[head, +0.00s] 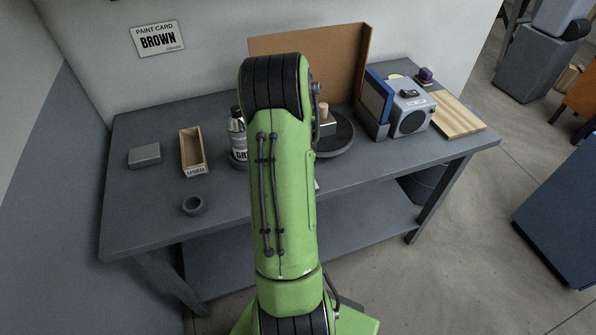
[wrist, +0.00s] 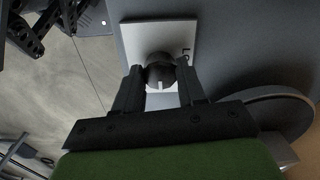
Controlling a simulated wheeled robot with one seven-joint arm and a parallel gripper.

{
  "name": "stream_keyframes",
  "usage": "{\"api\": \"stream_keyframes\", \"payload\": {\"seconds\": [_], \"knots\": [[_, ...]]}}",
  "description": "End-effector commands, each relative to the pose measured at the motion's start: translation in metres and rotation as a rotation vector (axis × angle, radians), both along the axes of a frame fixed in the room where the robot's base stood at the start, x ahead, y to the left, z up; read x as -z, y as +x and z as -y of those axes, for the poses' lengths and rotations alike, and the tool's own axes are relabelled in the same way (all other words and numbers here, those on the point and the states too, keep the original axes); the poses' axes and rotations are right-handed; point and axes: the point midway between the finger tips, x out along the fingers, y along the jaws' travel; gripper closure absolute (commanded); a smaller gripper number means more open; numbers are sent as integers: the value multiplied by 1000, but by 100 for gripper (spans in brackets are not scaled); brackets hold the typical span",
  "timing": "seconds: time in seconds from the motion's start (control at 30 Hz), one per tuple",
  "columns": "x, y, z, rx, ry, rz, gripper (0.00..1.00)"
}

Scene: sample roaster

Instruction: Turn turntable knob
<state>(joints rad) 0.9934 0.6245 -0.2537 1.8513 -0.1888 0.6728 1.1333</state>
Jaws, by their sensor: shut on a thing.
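In the wrist view the turntable knob (wrist: 160,66) is dark and round, on a pale plate (wrist: 140,38) with an "L" mark near its right side. A white line on the knob points down toward my palm. My gripper (wrist: 160,78) is shut on the knob, one finger on each side. The turntable (wrist: 262,106) lies to the right in the wrist view. In the head view the turntable (head: 340,138) is a dark disc on the bench with a small block on it, partly hidden by my arm. My gripper and the knob are hidden there.
The grey bench (head: 130,215) holds a grey box (head: 144,155), a wooden tray marked "USED" (head: 193,152), a ring (head: 194,205), a spray can (head: 238,135) and a blue-and-white device (head: 408,112). A brown panel (head: 345,60) stands behind.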

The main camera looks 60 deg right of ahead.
Motion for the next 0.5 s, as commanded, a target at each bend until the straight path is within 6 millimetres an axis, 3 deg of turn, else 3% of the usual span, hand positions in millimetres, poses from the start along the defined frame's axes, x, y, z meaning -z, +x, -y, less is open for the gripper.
{"api": "stream_keyframes", "payload": {"seconds": [0.13,0.17,0.3,0.5], "knots": [[-1,0,1,1,-4,2,91],[-1,0,1,1,-4,2,56],[-1,0,1,0,-3,2,34],[0,0,0,-1,-1,0,34]]}}
